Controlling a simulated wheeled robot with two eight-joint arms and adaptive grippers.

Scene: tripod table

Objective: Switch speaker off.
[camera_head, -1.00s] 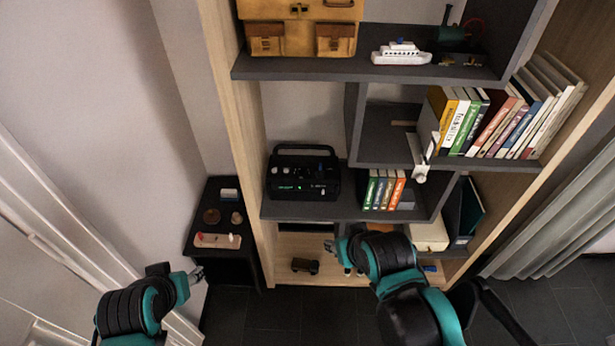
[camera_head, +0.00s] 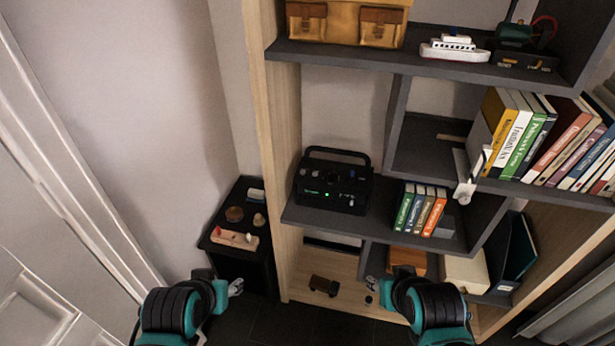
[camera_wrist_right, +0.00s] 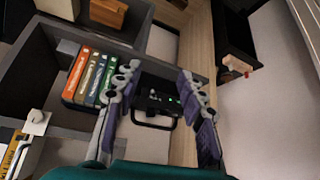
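The speaker (camera_head: 332,184) is a black box with a carry handle, knobs and a lit green light on its front panel. It stands on the middle grey shelf in the head view. In the right wrist view the speaker (camera_wrist_right: 158,103) appears between my right gripper's fingers, farther off. My right gripper (camera_wrist_right: 158,108) is open and empty, apart from the speaker. In the head view the right gripper (camera_head: 372,290) is below and to the right of the speaker, partly hidden by its arm. My left gripper (camera_head: 237,286) is low, left of the bookcase; its finger opening is too small to tell.
Small books (camera_head: 420,210) stand right of the speaker on the same shelf (camera_head: 375,222). A white item (camera_head: 465,178) hangs at the upper shelf's edge. A black side table (camera_head: 216,247) stands left of the bookcase. A toy truck (camera_head: 323,286) sits on the bottom board.

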